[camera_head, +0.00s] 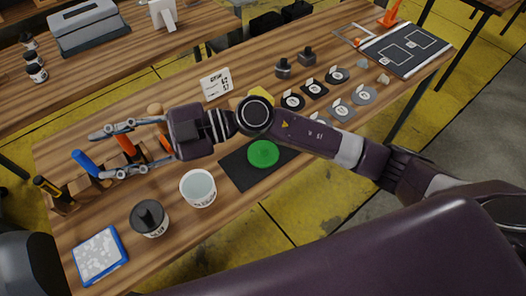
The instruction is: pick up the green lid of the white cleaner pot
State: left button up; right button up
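The green lid (263,154) lies flat on a dark mat (238,172), apart from the pot. The white cleaner pot (198,188) stands upright and open on the wooden table (222,221), left of the mat and below my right wrist in the picture. My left gripper is out of view.
A tool holder (62,205) with blue and orange handles stands below my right gripper. Several small discs (292,101), a white card (215,84) and a dark board (408,48) lie farther back.

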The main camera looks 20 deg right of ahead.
jog(key=w+d+f+h, duration=0.1)
jog(key=d+f+h, duration=0.2)
jog(key=f, duration=0.2)
jog(key=w+d+f+g+h, duration=0.1)
jog(key=d+f+h, duration=0.2)
jog(key=d+f, duration=0.1)
jog(key=d+f+h, duration=0.4)
jog(key=f, duration=0.2)
jog(key=shift+w+d+f, duration=0.2)
jog(key=shift+w+f, duration=0.1)
jog(key=shift+w, duration=0.1)
jog(key=w+d+f+m+h, duration=0.1)
jog(key=w+d+h, duration=0.1)
jog(key=d, duration=0.4)
jog(key=w+d+f+h, duration=0.2)
jog(key=d+h, duration=0.1)
jog(key=d, duration=0.2)
jog(key=m+t+h, duration=0.1)
jog(key=m+h, duration=0.1)
jog(key=h, duration=0.1)
send_over(263, 148)
jog(key=shift+s+r, duration=0.1)
jog(key=shift+r, duration=0.1)
jog(key=shift+d+f, duration=0.15)
jog(key=shift+f, duration=0.2)
notch_tip(263, 148, down, 6)
jog(key=p, duration=0.3)
jog(key=shift+f, duration=0.45)
jog(key=c, duration=1)
